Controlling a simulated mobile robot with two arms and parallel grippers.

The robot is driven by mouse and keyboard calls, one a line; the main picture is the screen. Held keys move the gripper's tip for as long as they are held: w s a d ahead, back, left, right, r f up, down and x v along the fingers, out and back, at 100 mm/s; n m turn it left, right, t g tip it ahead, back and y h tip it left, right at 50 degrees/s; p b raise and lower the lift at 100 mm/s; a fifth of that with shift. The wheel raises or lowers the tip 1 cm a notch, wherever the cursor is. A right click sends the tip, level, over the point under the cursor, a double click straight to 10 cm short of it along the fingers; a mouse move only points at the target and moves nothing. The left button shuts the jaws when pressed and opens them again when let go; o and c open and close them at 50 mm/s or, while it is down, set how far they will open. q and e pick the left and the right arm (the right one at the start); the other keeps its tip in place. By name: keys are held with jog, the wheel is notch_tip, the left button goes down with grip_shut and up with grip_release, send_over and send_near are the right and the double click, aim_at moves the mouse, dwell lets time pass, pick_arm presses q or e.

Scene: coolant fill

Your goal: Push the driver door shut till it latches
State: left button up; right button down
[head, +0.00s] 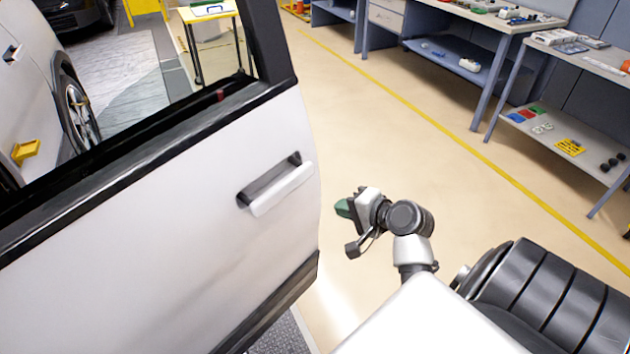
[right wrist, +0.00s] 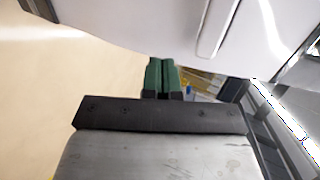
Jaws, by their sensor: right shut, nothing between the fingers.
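The white driver door (head: 170,240) stands open across the left half of the head view, with its window frame above and its handle (head: 277,186) near the right edge. My right gripper (head: 343,208) is just to the right of the door's free edge, its green fingers pointing left toward the door. In the right wrist view the green fingers (right wrist: 161,75) are closed together and empty, with the white door panel (right wrist: 150,25) ahead of them. I cannot tell whether they touch the door. My left gripper is not in view.
A workbench (head: 470,20) with shelves and loose parts stands at the back right. A yellow floor line (head: 440,140) runs in front of it. Another white car (head: 25,75) and a yellow table (head: 208,12) show through the door window. The floor right of the door is clear.

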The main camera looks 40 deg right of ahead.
jog(key=p, duration=0.2)
send_near(296, 191)
jog(key=x, duration=0.6)
jog(key=shift+f, duration=0.1)
jog(key=shift+w+a+f, duration=0.1)
jog(key=shift+w+f, duration=0.1)
jog(key=shift+w, duration=0.4)
jog(key=shift+w, duration=0.1)
